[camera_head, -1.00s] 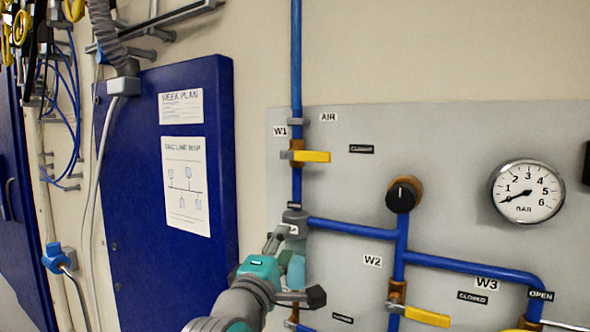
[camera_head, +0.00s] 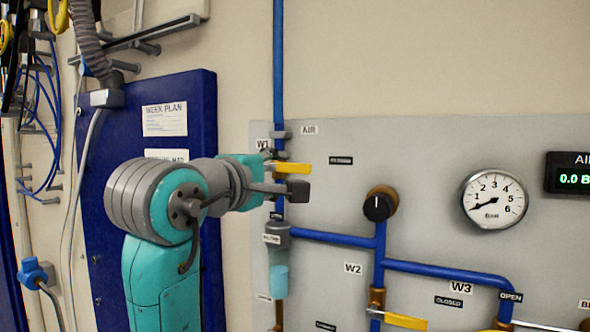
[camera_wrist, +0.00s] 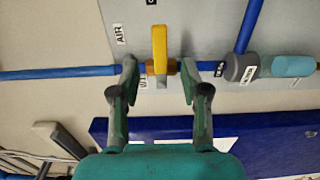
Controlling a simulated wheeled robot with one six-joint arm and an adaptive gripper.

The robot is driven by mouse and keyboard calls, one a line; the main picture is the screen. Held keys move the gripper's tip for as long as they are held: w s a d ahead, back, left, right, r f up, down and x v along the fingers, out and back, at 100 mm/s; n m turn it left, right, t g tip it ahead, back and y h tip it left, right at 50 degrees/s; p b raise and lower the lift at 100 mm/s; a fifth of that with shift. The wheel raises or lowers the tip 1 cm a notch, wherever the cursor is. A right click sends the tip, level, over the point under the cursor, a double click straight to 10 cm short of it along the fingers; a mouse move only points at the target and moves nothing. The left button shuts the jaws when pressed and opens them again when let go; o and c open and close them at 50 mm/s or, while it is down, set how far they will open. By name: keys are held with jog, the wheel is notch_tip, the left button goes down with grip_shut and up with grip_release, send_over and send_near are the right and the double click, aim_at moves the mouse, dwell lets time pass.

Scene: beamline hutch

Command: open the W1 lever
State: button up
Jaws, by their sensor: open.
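The W1 lever (camera_head: 293,168) is a yellow handle on a brass valve in the vertical blue pipe. It points right, across the pipe. In the wrist view the lever (camera_wrist: 159,42) stands at right angles to the blue pipe. My gripper (camera_head: 282,172) is at the valve with its fingers apart. In the wrist view my gripper (camera_wrist: 159,75) has one finger on each side of the brass valve and the lever's base. Contact between fingers and lever cannot be told.
A clear-bowled filter (camera_head: 278,270) hangs just below the valve. A black knob (camera_head: 379,205), a round gauge (camera_head: 494,199) and the yellow W2 lever (camera_head: 405,321) are to the right. A blue cabinet panel (camera_head: 208,110) stands left.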

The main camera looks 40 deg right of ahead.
aim_at(296, 169)
jog(key=x, duration=0.8)
grip_shut()
